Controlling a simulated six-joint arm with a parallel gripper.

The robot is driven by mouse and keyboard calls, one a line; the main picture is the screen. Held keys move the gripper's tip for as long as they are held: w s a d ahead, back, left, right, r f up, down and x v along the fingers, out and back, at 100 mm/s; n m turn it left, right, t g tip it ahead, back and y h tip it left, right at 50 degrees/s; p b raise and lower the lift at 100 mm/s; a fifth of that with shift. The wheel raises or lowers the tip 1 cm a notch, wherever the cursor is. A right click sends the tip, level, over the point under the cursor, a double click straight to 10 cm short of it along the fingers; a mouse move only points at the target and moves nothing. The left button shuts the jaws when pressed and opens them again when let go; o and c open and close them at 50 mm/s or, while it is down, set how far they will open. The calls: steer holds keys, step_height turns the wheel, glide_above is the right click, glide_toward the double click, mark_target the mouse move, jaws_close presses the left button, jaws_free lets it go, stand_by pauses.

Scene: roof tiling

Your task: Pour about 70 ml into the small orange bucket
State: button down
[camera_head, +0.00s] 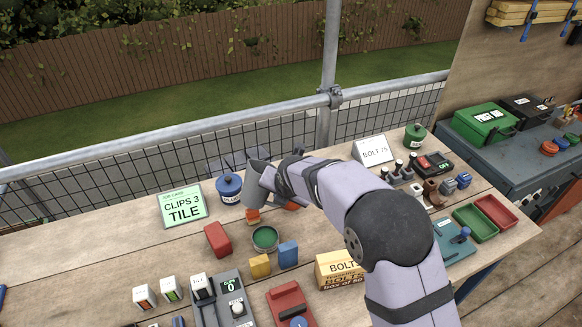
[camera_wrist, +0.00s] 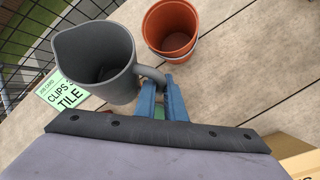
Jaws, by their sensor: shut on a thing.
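A grey jug (camera_wrist: 96,65) with a pouring lip is in my gripper (camera_wrist: 166,86), whose blue fingers are shut on its handle. The jug also shows in the head view (camera_head: 256,188), raised over the bench at the end of my arm. Its inside looks dark grey, and I cannot tell how much is in it. The small orange bucket (camera_wrist: 171,30) stands upright on the bench to the right of the jug in the wrist view, apart from it. Its inside looks empty as far as it shows. In the head view the jug and my arm hide most of the bucket.
A blue lidded pot (camera_head: 229,190) and a card reading "CLIPS 3 TILE" (camera_head: 183,207) stand left of the jug. A green tin (camera_head: 265,239), a red block (camera_head: 217,239), yellow and blue blocks and a bolt box (camera_head: 340,271) are nearer. A mesh rail (camera_head: 130,161) edges the bench.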

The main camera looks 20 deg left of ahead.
steer(key=g+y+b, duration=0.1)
steer(key=g+b, duration=0.1)
steer(key=m+g+y+b, duration=0.1)
steer(key=b, duration=0.2)
steer(key=m+g+y+b, duration=0.1)
steer(key=g+y+b, duration=0.1)
steer(key=shift+w+d+f+g, duration=0.1)
steer(key=shift+w+f+g, duration=0.05)
steer(key=shift+f+g, duration=0.2)
steer(key=shift+b, duration=0.35)
steer(key=shift+f+g+y+b, duration=0.3)
steer(key=shift+g+y+b, duration=0.25)
steer(key=shift+b, duration=0.2)
steer(key=shift+r, duration=0.15)
